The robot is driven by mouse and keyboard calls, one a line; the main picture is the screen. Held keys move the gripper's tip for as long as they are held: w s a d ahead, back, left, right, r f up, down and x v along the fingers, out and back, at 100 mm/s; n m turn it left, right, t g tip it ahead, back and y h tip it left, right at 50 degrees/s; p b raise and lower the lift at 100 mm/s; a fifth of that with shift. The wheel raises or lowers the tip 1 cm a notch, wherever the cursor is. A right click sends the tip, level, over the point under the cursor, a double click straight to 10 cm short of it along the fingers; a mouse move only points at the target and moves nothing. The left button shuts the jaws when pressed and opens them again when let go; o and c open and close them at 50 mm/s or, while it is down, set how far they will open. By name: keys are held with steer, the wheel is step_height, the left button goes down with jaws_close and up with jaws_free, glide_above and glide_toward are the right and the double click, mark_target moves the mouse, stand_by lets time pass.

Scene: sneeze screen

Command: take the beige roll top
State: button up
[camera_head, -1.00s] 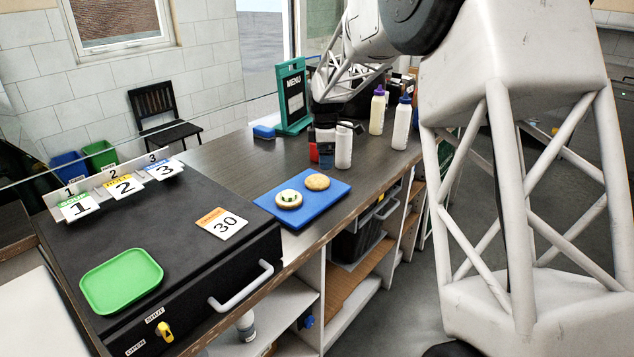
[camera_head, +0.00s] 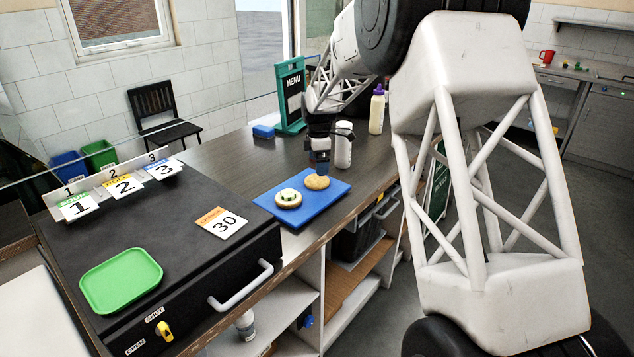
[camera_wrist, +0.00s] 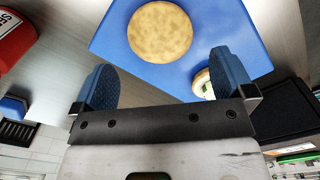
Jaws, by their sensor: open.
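The beige roll top (camera_head: 316,182) lies on the right half of the blue board (camera_head: 269,205). In the wrist view the roll top (camera_wrist: 160,32) is a round tan disc just beyond my fingertips, left of centre between them. My gripper (camera_head: 319,162) hangs just above the roll top in the head view. In the wrist view its two blue fingers (camera_wrist: 164,76) are spread apart with nothing between them. The filled roll bottom (camera_head: 288,199) sits on the board to the left. It is partly hidden behind my right finger in the wrist view (camera_wrist: 203,84).
A white bottle (camera_head: 343,146) stands close behind my gripper, and a purple-capped bottle (camera_head: 377,110) farther back. A green menu stand (camera_head: 291,95) and blue block (camera_head: 263,131) are behind. A green tray (camera_head: 121,280) lies on the black box (camera_head: 190,235) at left.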

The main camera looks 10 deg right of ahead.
mark_target(317, 180)
steer(key=shift+f, duration=0.4)
steer(key=shift+f, duration=0.1)
steer(key=shift+f, duration=2.5)
steer(key=shift+c, duration=0.2)
steer(key=c, duration=0.7)
